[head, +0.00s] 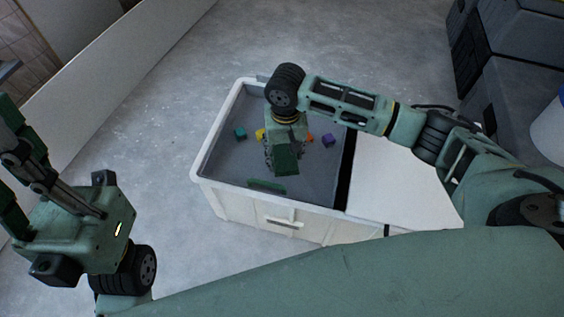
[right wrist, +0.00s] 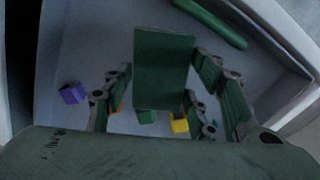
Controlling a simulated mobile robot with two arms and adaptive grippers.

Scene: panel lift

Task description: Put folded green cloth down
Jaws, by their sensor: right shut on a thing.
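The folded green cloth (head: 287,160) is a dark green rectangle, held over the grey inside of a white bin (head: 213,187). My right gripper (head: 284,150) points down over the bin and is shut on the cloth. In the right wrist view the cloth (right wrist: 163,62) sits between the two fingers of my right gripper (right wrist: 165,82), above the bin floor. Whether its lower edge touches the floor cannot be told. My left gripper (head: 22,160) is at the left edge of the head view, away from the bin; its fingertips are not clear.
In the bin lie a green rod (head: 266,186) near the front wall, a teal cube (head: 240,133), a yellow cube (head: 260,134), an orange piece (head: 310,137) and a purple cube (head: 328,140). A white cover (head: 395,180) lies to the right. Dark crates (head: 510,75) stand at the upper right.

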